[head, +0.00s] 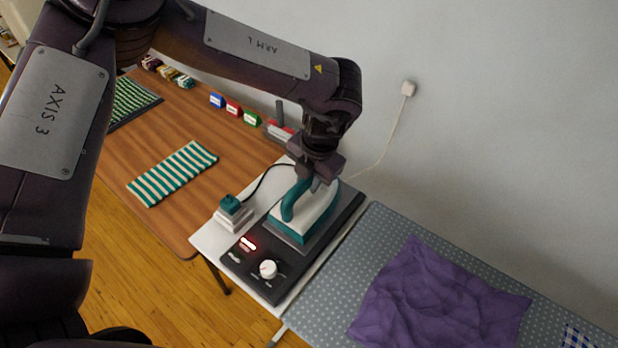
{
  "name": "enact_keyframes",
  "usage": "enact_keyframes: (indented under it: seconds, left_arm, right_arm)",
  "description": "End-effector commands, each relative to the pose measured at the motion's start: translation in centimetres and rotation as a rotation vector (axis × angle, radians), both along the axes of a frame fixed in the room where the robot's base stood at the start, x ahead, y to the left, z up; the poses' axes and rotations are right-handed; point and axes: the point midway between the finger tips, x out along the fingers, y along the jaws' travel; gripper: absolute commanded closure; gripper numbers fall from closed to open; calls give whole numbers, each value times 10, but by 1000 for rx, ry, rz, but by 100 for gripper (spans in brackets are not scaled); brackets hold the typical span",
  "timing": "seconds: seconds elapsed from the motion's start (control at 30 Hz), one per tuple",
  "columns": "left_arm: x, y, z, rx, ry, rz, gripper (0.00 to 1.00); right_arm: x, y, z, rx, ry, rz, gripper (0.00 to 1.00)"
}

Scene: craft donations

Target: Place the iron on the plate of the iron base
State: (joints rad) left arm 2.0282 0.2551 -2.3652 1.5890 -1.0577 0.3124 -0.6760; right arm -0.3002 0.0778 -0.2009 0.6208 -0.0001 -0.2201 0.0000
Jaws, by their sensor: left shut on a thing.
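A teal and white iron (299,216) is over the dark plate of the iron base (236,262), which has a white knob and a lit red display at its front. My left gripper (318,184) reaches down from above and is shut on the iron's teal handle. The iron looks level and lies within the plate's outline. I cannot tell whether its sole touches the plate. The right gripper is not in view.
A grey dotted ironing board (330,300) with a crumpled purple cloth (440,298) lies to the right. A white and teal stacked object (232,212) stands left of the base. A striped cloth (173,174) lies on the wooden table (215,145). A cord runs to the wall outlet (409,88).

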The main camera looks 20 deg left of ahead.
Motion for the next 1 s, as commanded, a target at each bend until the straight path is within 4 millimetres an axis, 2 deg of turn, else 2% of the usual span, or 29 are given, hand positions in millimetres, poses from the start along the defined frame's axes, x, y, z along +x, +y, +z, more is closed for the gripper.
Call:
enact_keyframes:
  seconds: [0.1,0.43,0.47,0.6,0.87,1.0]
  left_arm:
    - [1,0,-7,0,-3,0,100]
    - [1,0,-11,-1,-4,1,100]
    - [0,0,-12,0,-1,0,73]
    - [0,0,-12,0,-1,0,55]
    - [0,0,-11,0,-1,0,54]
    - [1,-1,-4,-1,-4,0,54]
  right_arm:
    - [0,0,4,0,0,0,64]
    - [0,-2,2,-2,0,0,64]
    - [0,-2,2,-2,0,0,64]
    - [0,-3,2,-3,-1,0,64]
    - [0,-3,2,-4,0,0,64]
    - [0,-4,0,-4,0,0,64]
